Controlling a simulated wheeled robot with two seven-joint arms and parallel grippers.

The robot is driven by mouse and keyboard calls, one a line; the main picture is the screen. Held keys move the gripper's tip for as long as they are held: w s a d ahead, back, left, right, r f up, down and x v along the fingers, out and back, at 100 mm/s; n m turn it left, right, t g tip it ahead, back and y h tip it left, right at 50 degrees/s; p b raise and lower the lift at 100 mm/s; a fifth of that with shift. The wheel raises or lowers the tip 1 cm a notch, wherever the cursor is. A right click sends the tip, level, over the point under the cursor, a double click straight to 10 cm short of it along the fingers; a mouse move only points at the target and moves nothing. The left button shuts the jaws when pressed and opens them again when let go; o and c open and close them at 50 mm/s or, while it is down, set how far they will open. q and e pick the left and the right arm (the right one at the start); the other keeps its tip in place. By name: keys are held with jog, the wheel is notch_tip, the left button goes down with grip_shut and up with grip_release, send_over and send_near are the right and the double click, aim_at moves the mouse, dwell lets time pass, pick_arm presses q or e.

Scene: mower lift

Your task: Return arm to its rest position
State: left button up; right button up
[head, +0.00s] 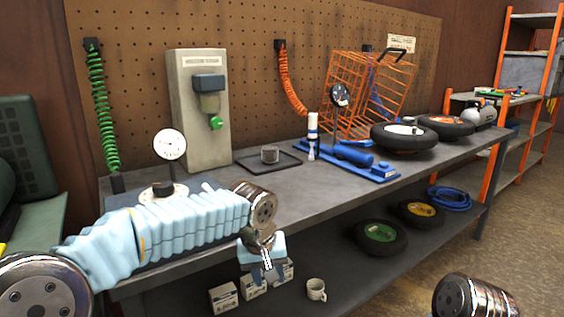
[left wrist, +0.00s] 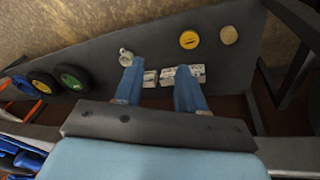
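My left arm comes in from the left in a pale blue sleeve and reaches along the front edge of the workbench (head: 300,190). My left gripper (head: 267,262) hangs at its end, pointing down past the bench's front edge, over the lower shelf. In the left wrist view the two blue fingers of this gripper (left wrist: 158,72) are apart with nothing held between them. The lower shelf (left wrist: 105,45) with small boxes lies beyond the fingertips. My right gripper is out of view; only a metallic joint of mine shows at the bottom right.
White boxes (head: 223,297) and a mug (head: 316,289) stand on the lower shelf near my left gripper. A dial gauge (head: 170,145) stands behind my sleeve. An orange cage (head: 365,95), a blue tool (head: 352,160) and tyres (head: 405,135) occupy the bench's far end.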

pick_arm(q)
notch_tip(320, 180, down, 16)
jog(key=s+m+g+h, duration=0.1)
jog(key=s+g+h, duration=0.1)
jog(key=s+a+f+h, duration=0.1)
jog(key=s+a+f, duration=0.1)
jog(key=s+f, duration=0.5)
jog(key=s+a+f, duration=0.2)
jog(key=s+f, duration=0.1)
jog(key=f, duration=0.8)
jog(key=s+a+f, duration=0.2)
jog(key=s+f, duration=0.1)
jog(key=s, duration=0.2)
jog(key=s+a+f+n, duration=0.1)
jog(key=s+f, duration=0.2)
jog(key=s, duration=0.2)
jog(key=shift+s+a+f, duration=0.15)
jog(key=shift+s+a, duration=0.2)
jog(key=shift+a, duration=0.05)
